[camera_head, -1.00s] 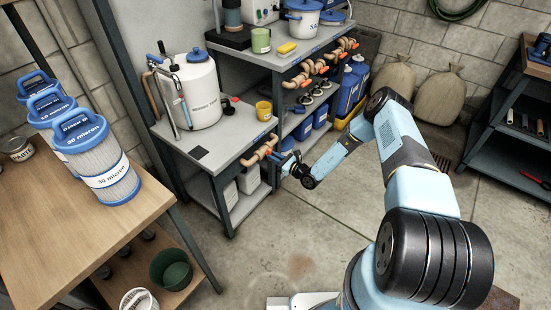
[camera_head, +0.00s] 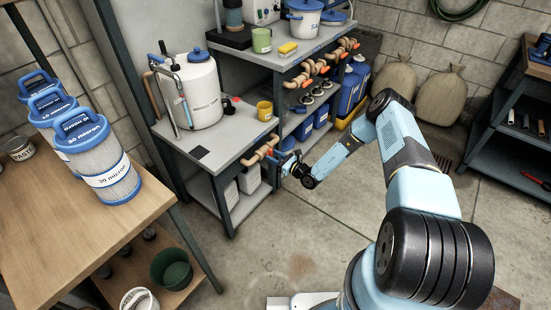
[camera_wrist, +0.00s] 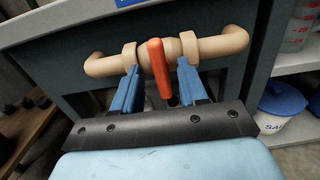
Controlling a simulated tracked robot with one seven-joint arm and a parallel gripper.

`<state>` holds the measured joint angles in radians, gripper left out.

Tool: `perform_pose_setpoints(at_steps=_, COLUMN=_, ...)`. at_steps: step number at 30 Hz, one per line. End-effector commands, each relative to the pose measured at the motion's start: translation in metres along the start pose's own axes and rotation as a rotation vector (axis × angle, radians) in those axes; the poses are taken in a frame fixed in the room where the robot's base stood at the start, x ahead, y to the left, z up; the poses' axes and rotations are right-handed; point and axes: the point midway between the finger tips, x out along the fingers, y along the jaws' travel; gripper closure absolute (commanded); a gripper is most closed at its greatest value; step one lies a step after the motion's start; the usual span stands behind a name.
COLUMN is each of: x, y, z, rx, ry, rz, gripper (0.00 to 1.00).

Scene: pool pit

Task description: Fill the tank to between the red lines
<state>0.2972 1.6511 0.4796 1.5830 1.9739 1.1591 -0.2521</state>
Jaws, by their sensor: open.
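The white tank (camera_head: 190,90) with a blue cap stands upright on the grey bench, with a clear gauge tube (camera_head: 186,112) on its front. The red lines and the liquid level are too small to read. A tan pipe (camera_wrist: 222,43) runs under the bench's front edge and carries an orange valve lever (camera_wrist: 158,68). The pipe also shows in the head view (camera_head: 258,153). My gripper (camera_wrist: 158,72) is open at the pipe, one blue finger on each side of the lever. The lever points down and towards me between the fingers; I cannot tell whether they touch it.
A yellow cup (camera_head: 264,111) and a black-and-red item stand on the bench beside the tank. More tan pipes with orange levers (camera_head: 309,73) run along the taller bench behind. Blue-handled filter cartridges (camera_head: 97,165) stand on the wooden table at left. The floor in front is clear.

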Motion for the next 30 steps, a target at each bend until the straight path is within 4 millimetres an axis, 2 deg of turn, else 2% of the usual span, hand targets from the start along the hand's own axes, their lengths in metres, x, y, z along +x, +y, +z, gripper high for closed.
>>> perform_pose_setpoints(at_steps=7, x=-0.004, y=-0.001, z=-0.001, rx=0.000, ry=0.001, rz=-0.001, gripper=0.57)
perform_pose_setpoints(at_steps=11, x=-0.016, y=-0.002, z=-0.001, rx=0.000, ry=0.001, rz=-0.004, gripper=0.57)
perform_pose_setpoints(at_steps=24, x=-0.100, y=-0.001, z=-0.002, rx=0.002, ry=0.003, rz=-0.003, gripper=0.57)
perform_pose_setpoints(at_steps=30, x=-0.127, y=-0.001, z=-0.002, rx=0.001, ry=0.001, rz=-0.003, gripper=0.57)
